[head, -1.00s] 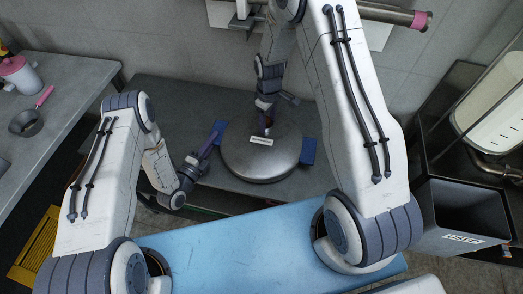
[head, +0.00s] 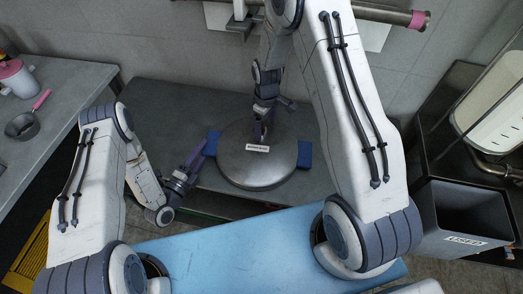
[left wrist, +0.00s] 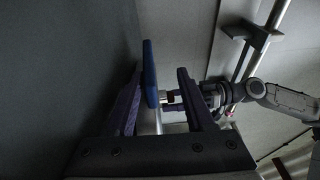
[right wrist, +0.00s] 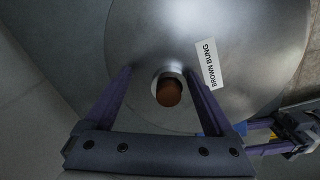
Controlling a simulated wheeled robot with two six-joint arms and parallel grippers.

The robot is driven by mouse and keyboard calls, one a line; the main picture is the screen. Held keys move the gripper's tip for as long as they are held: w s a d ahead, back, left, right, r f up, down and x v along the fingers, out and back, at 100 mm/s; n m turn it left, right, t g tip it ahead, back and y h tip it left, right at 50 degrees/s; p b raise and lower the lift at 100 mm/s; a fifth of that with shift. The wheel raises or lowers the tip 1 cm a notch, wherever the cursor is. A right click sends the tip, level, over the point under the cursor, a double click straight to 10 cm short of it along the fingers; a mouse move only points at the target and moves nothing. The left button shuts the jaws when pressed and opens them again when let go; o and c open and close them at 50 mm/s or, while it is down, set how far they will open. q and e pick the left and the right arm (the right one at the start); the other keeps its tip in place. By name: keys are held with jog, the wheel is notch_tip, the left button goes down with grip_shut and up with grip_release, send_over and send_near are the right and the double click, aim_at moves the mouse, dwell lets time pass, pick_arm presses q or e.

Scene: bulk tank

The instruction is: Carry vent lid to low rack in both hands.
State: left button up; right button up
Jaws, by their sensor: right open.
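The vent lid (head: 257,172) is a round grey metal lid with a "BROWN BUNG" label and blue handles at its left (head: 212,144) and right (head: 305,155). It lies on a dark grey surface. My left gripper (head: 203,146) is at the left handle. In the left wrist view its fingers (left wrist: 160,75) stand apart with a blue handle (left wrist: 150,70) between them. I cannot tell if either finger touches it. My right gripper (right wrist: 164,78) is open over the lid's middle, its fingers on either side of a brown bung (right wrist: 169,93) in the lid's opening.
A grey bench (head: 60,110) at the left holds a pink-handled pan (head: 22,126) and a pink-lidded jug (head: 14,76). A blue surface (head: 235,245) lies in front. A dark labelled bin (head: 465,215) stands at the right. A pipe runs along the back wall.

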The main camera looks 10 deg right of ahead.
pick_arm(q)
jog(key=shift+s+a+f, duration=0.35)
jog(key=shift+s+a, duration=0.1)
jog(key=shift+s, duration=0.2)
jog(key=shift+s+a+f, duration=0.35)
jog(key=shift+s+a, duration=0.1)
jog(key=shift+s, duration=0.15)
pick_arm(e)
jog(key=shift+w+f, duration=0.1)
jog(key=shift+f, duration=0.05)
pick_arm(q)
jog(key=shift+s+a+r, duration=0.2)
jog(key=shift+s+a, duration=0.1)
jog(key=shift+s, duration=0.05)
jog(key=shift+r, duration=0.1)
pick_arm(e)
jog(key=shift+r, duration=0.4)
pick_arm(q)
jog(key=shift+d+r, duration=0.1)
jog(key=shift+r, duration=0.15)
pick_arm(e)
notch_tip(320, 180, up, 7)
jog(key=shift+r, duration=0.15)
pick_arm(q)
jog(key=shift+s+a+p, duration=0.2)
jog(key=shift+a+p, duration=0.25)
jog(key=shift+a, duration=2.55)
pick_arm(e)
jog(key=shift+r, duration=0.25)
